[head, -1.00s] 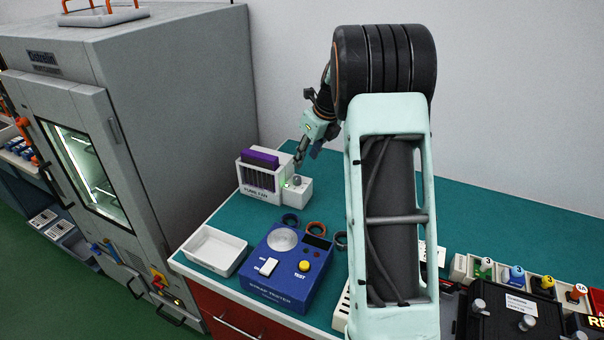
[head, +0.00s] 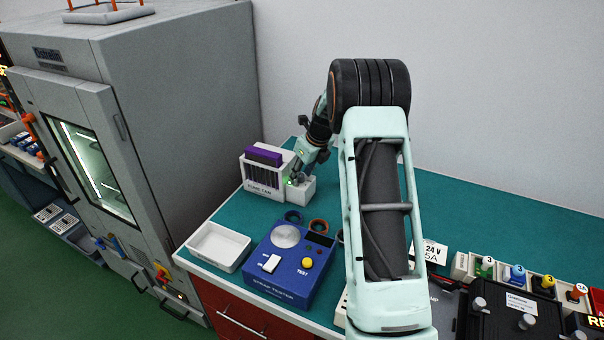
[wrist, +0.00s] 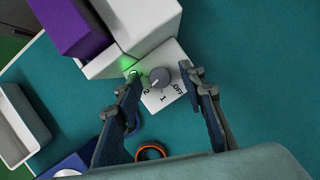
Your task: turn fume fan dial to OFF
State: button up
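The fume fan (head: 262,172) is a white box with a purple top and dark grille at the back left of the bench. Its grey dial (wrist: 160,77) sits on a white plate marked 2, 1 and OFF in the wrist view. A green light (wrist: 133,72) glows beside the dial. The dial's pointer direction is too small to tell. My gripper (wrist: 164,82) is open, with one finger on each side of the dial, apart from it as far as I can see. In the head view my gripper (head: 298,174) is over the dial box and hides most of the dial.
A blue strap tester (head: 290,265) and a white tray (head: 218,247) stand in front of the fan. Dark and orange rings (head: 318,226) lie between. A tall grey oven cabinet (head: 190,120) stands close on the left. The bench behind and right of the fan is clear.

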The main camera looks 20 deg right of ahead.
jog(key=shift+c, duration=0.4)
grip_shut()
jog(key=shift+n, duration=0.3)
jog(key=shift+d+n+g+y, duration=0.15)
jog(key=shift+n+y, duration=0.15)
jog(key=shift+n, duration=0.3)
jog(key=shift+n+g+y, duration=0.15)
jog(key=shift+n+y, duration=0.15)
jog(key=shift+n, duration=0.3)
jog(key=n, duration=0.1)
jog(key=n+g+y+p, duration=0.1)
jog(key=n, duration=0.1)
jog(key=shift+w+d+r+n+p, duration=0.1)
jog(key=shift+w+n+p, duration=0.05)
jog(key=shift+n+p, duration=0.15)
jog(key=n+g+p, duration=0.1)
jog(key=n, duration=0.2)
jog(key=shift+w+n+y, duration=0.1)
jog(key=shift+n+y, duration=0.2)
jog(key=shift+n+g+p, duration=0.5)
jog(key=shift+n+p, duration=0.25)
jog(key=shift+n, duration=0.35)
jog(key=shift+w+n+g+p, duration=0.1)
jog(key=shift+n+g+p, duration=0.25)
jog(key=shift+n, duration=0.45)
